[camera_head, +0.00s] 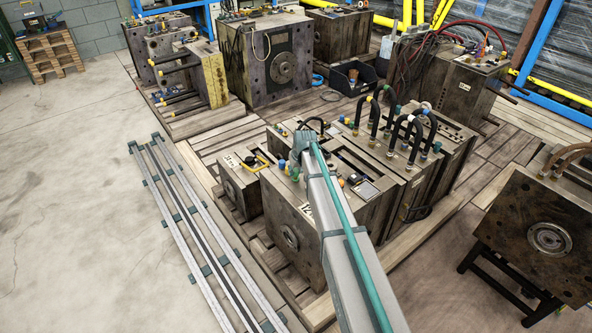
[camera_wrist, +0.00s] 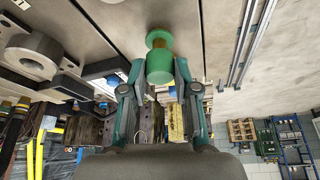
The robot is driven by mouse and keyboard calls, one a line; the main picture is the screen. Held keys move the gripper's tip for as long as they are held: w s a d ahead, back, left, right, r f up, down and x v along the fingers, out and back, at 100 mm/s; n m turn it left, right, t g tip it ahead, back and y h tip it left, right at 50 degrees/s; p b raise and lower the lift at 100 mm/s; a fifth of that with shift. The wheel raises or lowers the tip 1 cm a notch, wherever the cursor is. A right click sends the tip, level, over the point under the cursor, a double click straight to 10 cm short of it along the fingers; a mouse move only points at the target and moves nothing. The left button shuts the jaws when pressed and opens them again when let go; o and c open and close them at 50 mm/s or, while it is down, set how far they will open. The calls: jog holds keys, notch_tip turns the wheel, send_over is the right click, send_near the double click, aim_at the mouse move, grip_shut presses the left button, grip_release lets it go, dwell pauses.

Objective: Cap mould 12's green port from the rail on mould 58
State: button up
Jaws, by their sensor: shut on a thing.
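In the wrist view, my gripper (camera_wrist: 157,78) is shut on a green cap (camera_wrist: 160,66). Just beyond the cap, in line with it, are a brass-coloured neck and a green round collar (camera_wrist: 158,37) at the grey mould face. I cannot tell whether the cap is seated on the neck. In the head view, my gripper (camera_head: 305,141) is above the back left of mould 12 (camera_head: 287,214), and my arm covers part of that mould. The cap is hard to make out there. A lower mould (camera_head: 240,185) with a partly readable number plate stands left of mould 12.
Blue and green fittings (camera_head: 283,165) stand close to my gripper on mould 12's left edge. Black looped hoses (camera_head: 375,115) rise from the moulds to the right. Metal rails (camera_head: 190,220) lie on the floor at left. Open floor (camera_head: 80,180) lies further left.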

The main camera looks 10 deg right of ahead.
jog(key=shift+f+b, duration=0.35)
jog(key=shift+f, duration=0.65)
dwell(1.8)
jog(key=o, duration=0.8)
jog(key=shift+o, duration=0.2)
